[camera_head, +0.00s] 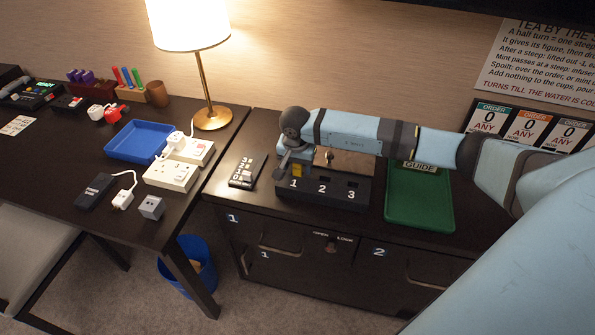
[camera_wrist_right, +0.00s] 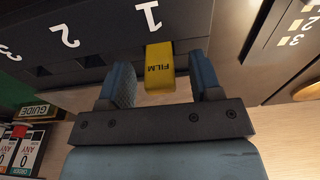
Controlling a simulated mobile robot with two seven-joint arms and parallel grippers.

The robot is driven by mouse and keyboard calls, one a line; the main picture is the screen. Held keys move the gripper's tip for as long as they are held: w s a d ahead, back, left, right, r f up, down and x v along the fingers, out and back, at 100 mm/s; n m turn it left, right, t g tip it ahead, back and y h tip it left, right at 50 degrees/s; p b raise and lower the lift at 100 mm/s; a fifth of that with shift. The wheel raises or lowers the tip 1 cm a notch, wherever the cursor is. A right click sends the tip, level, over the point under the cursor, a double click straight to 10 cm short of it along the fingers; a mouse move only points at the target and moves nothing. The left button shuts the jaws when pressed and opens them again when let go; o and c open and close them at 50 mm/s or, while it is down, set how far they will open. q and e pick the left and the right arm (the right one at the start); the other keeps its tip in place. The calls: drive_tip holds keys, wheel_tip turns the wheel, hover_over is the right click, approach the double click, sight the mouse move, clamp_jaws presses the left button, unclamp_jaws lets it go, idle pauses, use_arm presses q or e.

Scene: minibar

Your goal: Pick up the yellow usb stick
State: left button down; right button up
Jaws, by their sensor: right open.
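The yellow usb stick (camera_wrist_right: 159,68), marked FILM, sits at slot 1 of a black box numbered 1, 2, 3 (camera_wrist_right: 85,60). In the head view, the yellow stick (camera_head: 297,170) shows at the left end of the black box (camera_head: 325,190). My right gripper (camera_wrist_right: 162,85) is open, with one finger on each side of the stick. Gaps show between the fingers and the stick. In the head view my right gripper (camera_head: 284,163) hangs over the left end of the box and is partly hidden. My left gripper does not show.
A green tray (camera_head: 420,219) lies right of the box. A dark keypad (camera_head: 247,171) lies to its left. A lamp (camera_head: 212,118), blue tray (camera_head: 112,153) and power strips (camera_head: 171,175) stand on the left desk. Slots 2 and 3 look empty.

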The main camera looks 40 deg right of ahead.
drive_tip(key=shift+w+f, duration=0.1)
drive_tip(key=shift+f, duration=0.45)
drive_tip(key=c, duration=1)
drive_tip(key=shift+r, duration=0.1)
